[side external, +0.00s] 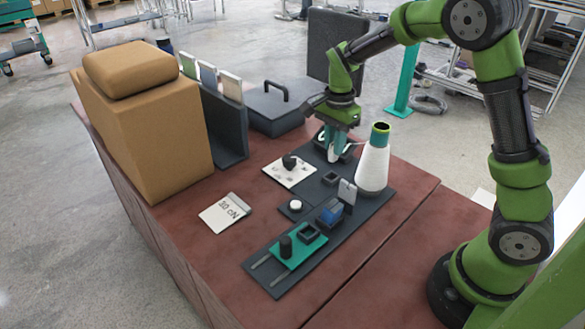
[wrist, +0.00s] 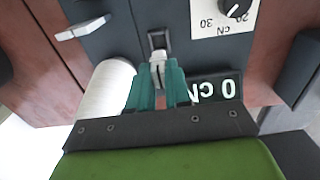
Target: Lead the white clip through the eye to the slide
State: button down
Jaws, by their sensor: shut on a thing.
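My gripper (side external: 333,146) is shut on the white clip (side external: 332,155), low over the dark base strip, beside the yarn cone. In the wrist view the clip (wrist: 158,68) sits between the teal fingertips (wrist: 158,80). A small dark square part (wrist: 158,40) lies just beyond the clip; it also shows in the side view (side external: 331,178). An upright grey plate (side external: 347,191), possibly the eye, stands farther along the strip by a blue block (side external: 330,213). A teal plate (side external: 285,257), possibly the slide, lies at the strip's near end. No thread is clearly visible.
The white yarn cone (side external: 373,165) stands close right of my gripper; it shows in the wrist view (wrist: 106,92). A dial plate (side external: 281,174) lies left. A card (side external: 222,213) and a large brown box (side external: 150,130) are farther left.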

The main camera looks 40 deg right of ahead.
jog(key=shift+r, duration=0.3)
jog(key=shift+r, duration=0.9)
jog(key=s+a, duration=0.2)
jog(key=shift+a, duration=0.35)
jog(key=shift+s, duration=2.1)
